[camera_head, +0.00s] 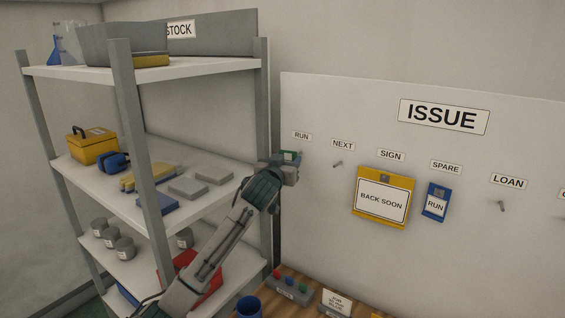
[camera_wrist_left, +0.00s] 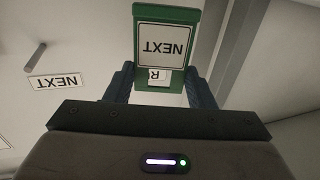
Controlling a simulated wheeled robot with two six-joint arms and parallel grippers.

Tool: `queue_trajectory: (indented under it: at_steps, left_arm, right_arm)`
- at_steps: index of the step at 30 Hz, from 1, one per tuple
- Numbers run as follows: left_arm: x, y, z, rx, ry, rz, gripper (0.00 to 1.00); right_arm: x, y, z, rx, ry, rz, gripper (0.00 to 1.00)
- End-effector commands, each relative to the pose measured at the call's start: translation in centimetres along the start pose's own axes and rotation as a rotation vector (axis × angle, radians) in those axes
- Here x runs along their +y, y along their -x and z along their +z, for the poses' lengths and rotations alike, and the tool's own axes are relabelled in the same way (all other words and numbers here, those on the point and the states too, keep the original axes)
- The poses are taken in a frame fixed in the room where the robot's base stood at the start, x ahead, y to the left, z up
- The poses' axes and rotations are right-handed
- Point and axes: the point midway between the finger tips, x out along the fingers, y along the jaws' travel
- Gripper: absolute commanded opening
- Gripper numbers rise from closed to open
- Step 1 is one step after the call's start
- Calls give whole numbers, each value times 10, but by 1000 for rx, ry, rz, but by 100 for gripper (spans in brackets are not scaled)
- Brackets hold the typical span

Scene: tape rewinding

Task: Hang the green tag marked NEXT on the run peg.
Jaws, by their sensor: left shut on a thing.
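My left gripper (camera_head: 284,170) is shut on the green tag (camera_head: 291,156) and holds it against or close to the issue board, just below the RUN label (camera_head: 301,135). In the left wrist view the tag (camera_wrist_left: 166,43) reads NEXT and appears upside down between the fingers (camera_wrist_left: 160,88). Part of a white label with an R (camera_wrist_left: 158,75) shows at the tag's fingertip end. The run peg is hidden behind the tag and gripper, so I cannot tell whether the tag is on it. My right gripper is out of view.
The board (camera_head: 450,260) has a bare NEXT peg (camera_head: 337,164) and a bare LOAN peg (camera_head: 502,206). A yellow BACK SOON sign (camera_head: 382,221) and a blue RUN tag (camera_head: 436,188) hang there. The stock shelf's post (camera_head: 265,110) stands close left of my gripper.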

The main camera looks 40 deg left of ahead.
Motion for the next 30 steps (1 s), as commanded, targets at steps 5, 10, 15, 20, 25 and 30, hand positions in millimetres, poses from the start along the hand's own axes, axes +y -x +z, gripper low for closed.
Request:
queue_trajectory:
  at_steps: [5,10,15,20,25,30]
  left_arm:
    - [3,-11,1,-1,1,-1,28]
    - [6,-20,2,0,2,0,28]
    - [8,-30,3,0,2,0,28]
    - [11,-39,6,0,1,1,28]
    - [12,-45,10,0,1,0,28]
    - [13,-48,13,0,1,0,28]
  right_arm:
    - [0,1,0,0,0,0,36]
    - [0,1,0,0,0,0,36]
    - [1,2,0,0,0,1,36]
    - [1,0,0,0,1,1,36]
    - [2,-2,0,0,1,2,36]
    - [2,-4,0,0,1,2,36]
